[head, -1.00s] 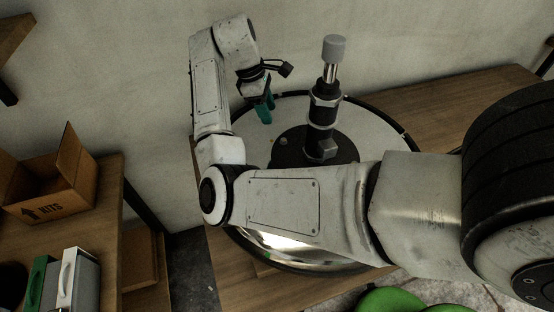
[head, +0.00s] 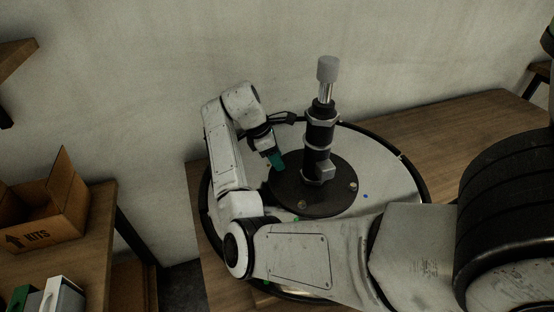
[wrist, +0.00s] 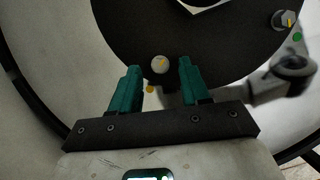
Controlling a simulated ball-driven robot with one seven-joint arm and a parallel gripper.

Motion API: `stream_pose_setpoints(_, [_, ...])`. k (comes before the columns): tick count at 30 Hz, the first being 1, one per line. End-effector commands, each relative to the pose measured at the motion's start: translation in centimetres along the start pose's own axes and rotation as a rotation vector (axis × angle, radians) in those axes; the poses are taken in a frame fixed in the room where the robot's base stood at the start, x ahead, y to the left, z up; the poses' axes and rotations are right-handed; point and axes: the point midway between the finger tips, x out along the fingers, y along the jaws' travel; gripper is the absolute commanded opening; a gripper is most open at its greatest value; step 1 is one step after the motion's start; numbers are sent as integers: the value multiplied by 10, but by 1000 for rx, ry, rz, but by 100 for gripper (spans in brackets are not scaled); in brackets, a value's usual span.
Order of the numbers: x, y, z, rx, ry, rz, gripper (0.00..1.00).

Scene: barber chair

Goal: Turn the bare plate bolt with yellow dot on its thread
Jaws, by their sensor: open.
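My gripper (wrist: 160,66) is open, its two teal fingers pointing at the dark round plate (wrist: 225,50). A pale, round bolt end (wrist: 160,64) with a yellow mark on its face shows between the fingertips, with a gap on each side. A yellow-orange dot (wrist: 150,88) lies just beside it, on the pale disc at the plate's edge. In the head view my gripper (head: 275,161) is at the left edge of the dark plate (head: 318,204); its fingers hide the bolt there.
Another bolt (wrist: 284,20), with a hex nut, sits near a green dot (wrist: 297,36). A grey lever-like part (wrist: 285,78) lies right of the fingers. The black post (head: 319,130) with a grey cap (head: 327,68) rises from the plate. The wall is behind.

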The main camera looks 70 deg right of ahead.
Motion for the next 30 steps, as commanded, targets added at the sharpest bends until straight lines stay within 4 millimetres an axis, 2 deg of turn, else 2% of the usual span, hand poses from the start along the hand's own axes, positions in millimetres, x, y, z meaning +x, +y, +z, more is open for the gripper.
stream_pose_setpoints(4, [8, 0, 0, 0, 1, 0, 46])
stream_pose_setpoints(12, [8, 0, 0, 0, 1, 0, 46])
stream_pose_setpoints(26, [8, 0, 0, 1, 1, 0, 2])
stream_pose_setpoints(30, [8, 0, 0, 1, 1, 1, 0])
